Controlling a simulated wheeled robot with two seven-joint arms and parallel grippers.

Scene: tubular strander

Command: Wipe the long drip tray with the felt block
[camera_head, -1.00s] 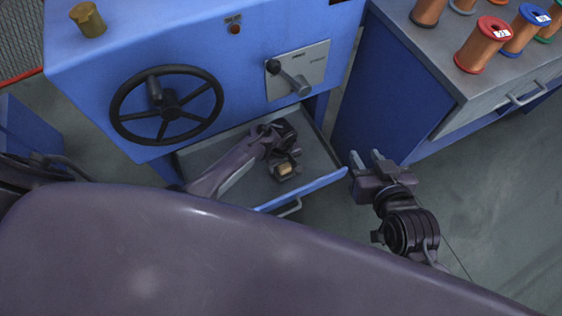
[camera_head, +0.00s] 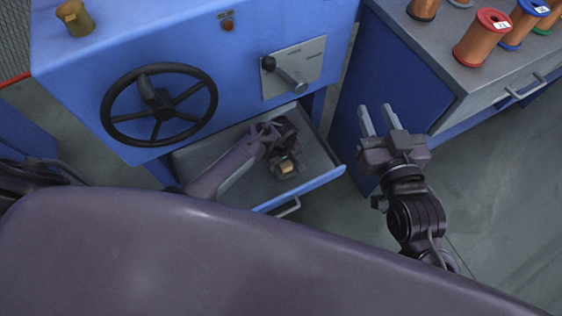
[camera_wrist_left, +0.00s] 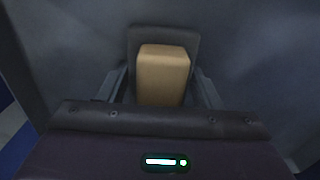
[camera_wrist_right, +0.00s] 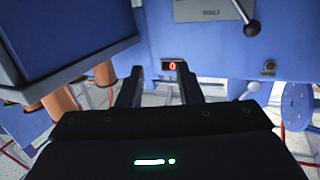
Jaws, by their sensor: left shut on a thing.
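The long drip tray (camera_head: 318,158) is a grey, open, drawer-like tray with a blue front, pulled out below the blue machine. My left arm reaches down into it. My left gripper (camera_head: 286,163) is shut on the tan felt block (camera_head: 287,169), over the tray's right half. In the left wrist view the felt block (camera_wrist_left: 162,75) stands between the fingers, with a dark grey plate behind it and grey tray surface around. Whether the block touches the tray floor I cannot tell. My right gripper (camera_head: 376,110) is open and empty, to the right of the tray.
The machine's front carries a black handwheel (camera_head: 158,105) and a lever on a grey plate (camera_head: 293,68) above the tray. A blue cabinet (camera_head: 385,85) with several wire spools (camera_head: 482,38) on top stands at right, close to my right gripper. Floor at lower right is clear.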

